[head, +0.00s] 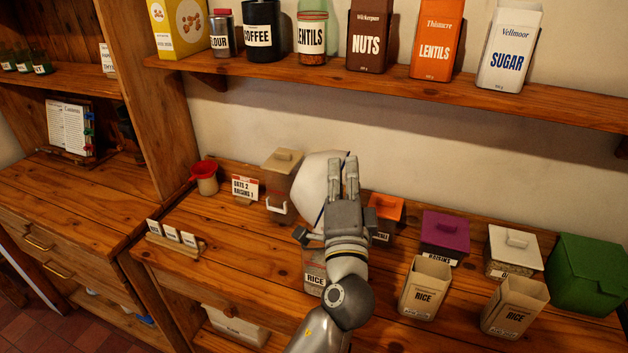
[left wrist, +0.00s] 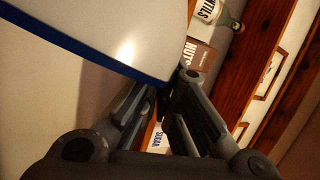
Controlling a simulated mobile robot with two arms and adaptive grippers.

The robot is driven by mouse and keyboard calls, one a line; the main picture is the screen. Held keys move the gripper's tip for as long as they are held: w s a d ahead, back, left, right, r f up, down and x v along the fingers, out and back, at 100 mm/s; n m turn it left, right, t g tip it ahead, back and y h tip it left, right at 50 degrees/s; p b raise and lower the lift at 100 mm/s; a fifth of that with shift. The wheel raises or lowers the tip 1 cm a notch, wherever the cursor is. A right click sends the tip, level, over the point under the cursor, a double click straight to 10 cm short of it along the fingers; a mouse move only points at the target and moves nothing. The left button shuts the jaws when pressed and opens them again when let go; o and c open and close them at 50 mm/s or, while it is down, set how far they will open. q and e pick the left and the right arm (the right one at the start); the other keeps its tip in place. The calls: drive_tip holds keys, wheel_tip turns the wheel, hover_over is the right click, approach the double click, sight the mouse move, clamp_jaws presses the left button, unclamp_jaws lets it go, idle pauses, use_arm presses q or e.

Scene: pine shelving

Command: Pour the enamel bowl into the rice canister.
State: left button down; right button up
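The white enamel bowl (head: 314,188) is tipped steeply onto its side, up in the air above the counter. Its blue rim crosses the left wrist view, where the bowl (left wrist: 120,35) fills the upper left. My left gripper (head: 344,176) is shut on the bowl's edge; the fingertips (left wrist: 172,90) meet at the rim. The rice canister (head: 314,281), labelled RICE, stands below, partly hidden behind my left forearm. Its opening and contents are hard to see, and no falling grains show. My right gripper is not in view.
Two open beige RICE packets (head: 425,288) (head: 515,306) stand at the front right. Behind are an orange-lidded canister (head: 386,208), a purple-lidded raisins canister (head: 445,232) and a green box (head: 590,275). A tall beige canister (head: 283,175) stands behind left. A loaded shelf (head: 420,91) runs above.

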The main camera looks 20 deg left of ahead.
use_arm(q)
drive_tip(key=shift+a+r+n+g+y, duration=0.15)
drive_tip(key=shift+a+r+n, duration=0.05)
drive_tip(key=shift+a+n, duration=0.25)
drive_tip(key=shift+a+r+n+g+y, duration=0.15)
drive_tip(key=shift+a+n, duration=0.6)
